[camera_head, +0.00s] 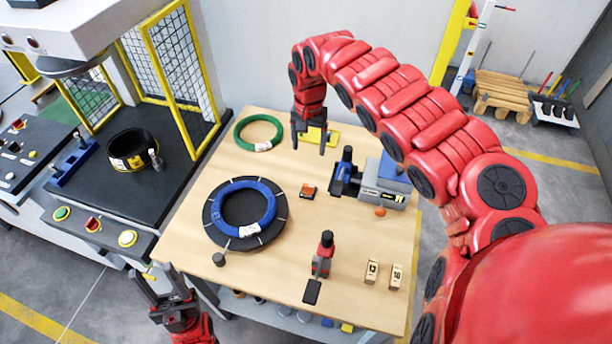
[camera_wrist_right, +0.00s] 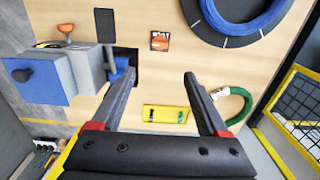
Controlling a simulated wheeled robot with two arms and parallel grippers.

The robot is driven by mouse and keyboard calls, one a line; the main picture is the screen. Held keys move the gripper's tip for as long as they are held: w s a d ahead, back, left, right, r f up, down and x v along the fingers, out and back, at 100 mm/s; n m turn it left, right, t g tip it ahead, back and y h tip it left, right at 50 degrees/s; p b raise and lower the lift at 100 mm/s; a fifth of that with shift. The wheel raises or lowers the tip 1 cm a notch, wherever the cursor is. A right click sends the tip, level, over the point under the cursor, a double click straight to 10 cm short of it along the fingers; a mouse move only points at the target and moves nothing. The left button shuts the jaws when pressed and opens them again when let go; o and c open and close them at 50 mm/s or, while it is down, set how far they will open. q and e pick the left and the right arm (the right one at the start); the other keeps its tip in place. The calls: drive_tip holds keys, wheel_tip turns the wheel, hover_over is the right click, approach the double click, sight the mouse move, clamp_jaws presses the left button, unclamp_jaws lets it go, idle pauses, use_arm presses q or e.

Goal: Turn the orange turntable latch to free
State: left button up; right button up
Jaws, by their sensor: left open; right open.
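A small orange piece on a dark square plate (camera_head: 308,191) sits on the table, right of the black turntable (camera_head: 212,213); it also shows in the right wrist view (camera_wrist_right: 160,41). I take it for the latch, but its markings are too small to read. A blue coil (camera_head: 268,207) with a white label lies on the turntable. My right gripper (camera_head: 308,148) is open and empty, pointing down beyond the orange piece; its spread fingers show in the right wrist view (camera_wrist_right: 159,80). My left gripper (camera_head: 155,277) is open and empty off the table's near left corner.
A green coil (camera_head: 258,133) and yellow tray (camera_head: 332,136) lie at the back. A grey-blue device (camera_head: 385,188) stands right, with an orange knob (camera_head: 380,211) beside it. A caged machine stands left.

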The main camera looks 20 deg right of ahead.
sight(308, 185)
wheel_tip(308, 185, down, 15)
drive_tip(key=p, duration=0.3)
drive_tip(key=shift+a+f, duration=0.15)
drive_tip(key=shift+f, duration=0.8)
clamp_jaws()
